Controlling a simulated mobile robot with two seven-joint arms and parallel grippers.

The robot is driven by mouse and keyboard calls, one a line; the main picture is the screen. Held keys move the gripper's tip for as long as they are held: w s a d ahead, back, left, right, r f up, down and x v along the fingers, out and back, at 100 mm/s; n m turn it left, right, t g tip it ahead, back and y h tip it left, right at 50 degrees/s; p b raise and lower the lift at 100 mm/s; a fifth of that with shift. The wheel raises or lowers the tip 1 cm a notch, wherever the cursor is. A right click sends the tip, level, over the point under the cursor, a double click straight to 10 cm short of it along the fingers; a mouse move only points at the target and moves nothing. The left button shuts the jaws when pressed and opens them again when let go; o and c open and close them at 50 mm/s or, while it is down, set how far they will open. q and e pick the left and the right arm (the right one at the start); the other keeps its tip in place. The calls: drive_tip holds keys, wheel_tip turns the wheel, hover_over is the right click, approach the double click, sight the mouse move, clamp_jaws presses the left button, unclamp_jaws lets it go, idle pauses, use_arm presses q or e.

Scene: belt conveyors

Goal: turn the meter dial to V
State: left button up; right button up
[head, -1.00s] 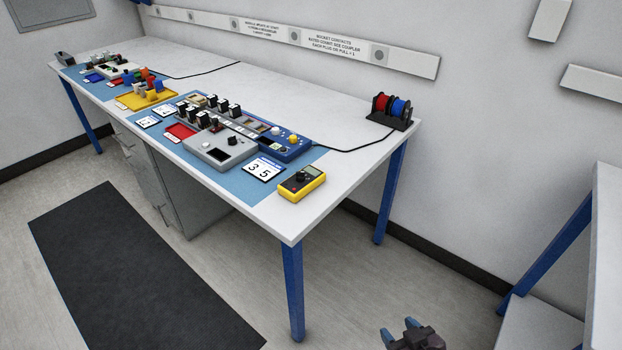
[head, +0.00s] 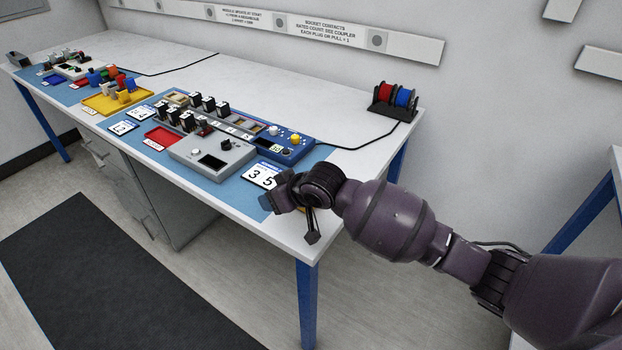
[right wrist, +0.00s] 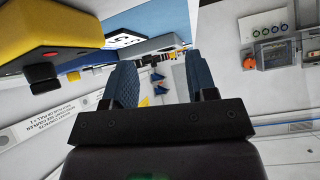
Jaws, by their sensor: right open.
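The yellow meter (right wrist: 50,28) fills the upper left of the right wrist view, seen close and edge-on. A dark knob (right wrist: 42,76) stands out from its face, probably the dial; its setting cannot be read. In the head view my right arm and gripper hide nearly all of the meter at the bench's near corner. My right gripper (right wrist: 162,84) is open, with two blue fingers apart and nothing between them. The meter lies to the left of the fingers in that view. In the head view the gripper (head: 272,201) is above the bench edge. My left gripper is out of view.
A white card reading 3 5 (head: 262,175) lies just beyond the gripper. A grey box with knobs (head: 212,154) and a blue module (head: 287,147) stand farther along the blue mat. Red and blue spools (head: 395,97) stand at the back right corner.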

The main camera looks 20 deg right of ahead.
drive_tip(key=w+d+g+h, duration=0.1)
drive_tip(key=w+d+r+m+g+h, duration=0.1)
drive_tip(key=g, duration=0.1)
drive_tip(key=w+d+m+g+h, duration=0.1)
drive_tip(key=shift+w+r+b, duration=0.25)
drive_tip(key=shift+r+b, duration=0.15)
drive_tip(key=w+d+r+m+g+h, duration=0.1)
drive_tip(key=d+r+m+g+h, duration=0.25)
drive_tip(key=d+r, duration=0.3)
drive_tip(key=shift+g, duration=0.35)
drive_tip(key=f+b, duration=0.1)
drive_tip(key=f, duration=0.3)
drive_tip(key=f+b, duration=0.2)
drive_tip(key=f, duration=0.2)
drive_tip(key=shift+w+d+f, duration=0.2)
drive_tip(key=shift+f, duration=0.75)
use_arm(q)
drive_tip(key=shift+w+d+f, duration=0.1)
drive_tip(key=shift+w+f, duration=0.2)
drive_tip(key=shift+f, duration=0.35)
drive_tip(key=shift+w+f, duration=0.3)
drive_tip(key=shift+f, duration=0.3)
